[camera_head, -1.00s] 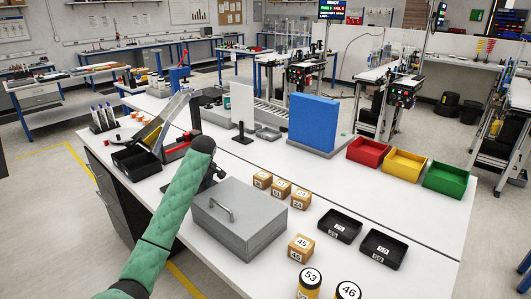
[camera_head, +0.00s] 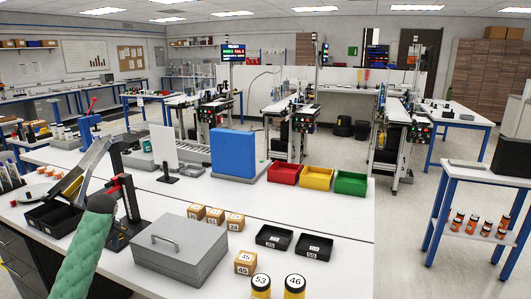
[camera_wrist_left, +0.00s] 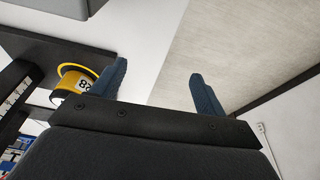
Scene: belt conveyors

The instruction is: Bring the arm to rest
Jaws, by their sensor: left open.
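My left arm (camera_head: 88,252), in a green padded sleeve with a dark rounded end, rises from the lower left in the head view, in front of the bench and left of the grey lidded box (camera_head: 180,252). Its gripper cannot be made out there. In the left wrist view my left gripper (camera_wrist_left: 157,86) shows two blue fingers set wide apart, with nothing between them. A yellow and black numbered container (camera_wrist_left: 74,84) is beside the left finger, apart from the jaws as far as I can tell. My right gripper is not in view.
The white bench holds numbered wooden blocks (camera_head: 245,263), black trays (camera_head: 314,247), yellow-black jars (camera_head: 294,287), a blue panel (camera_head: 233,154), red (camera_head: 285,173), yellow (camera_head: 317,179) and green bins (camera_head: 351,184). A red-black press (camera_head: 127,195) stands behind my arm. A shelf cart (camera_head: 470,215) stands right.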

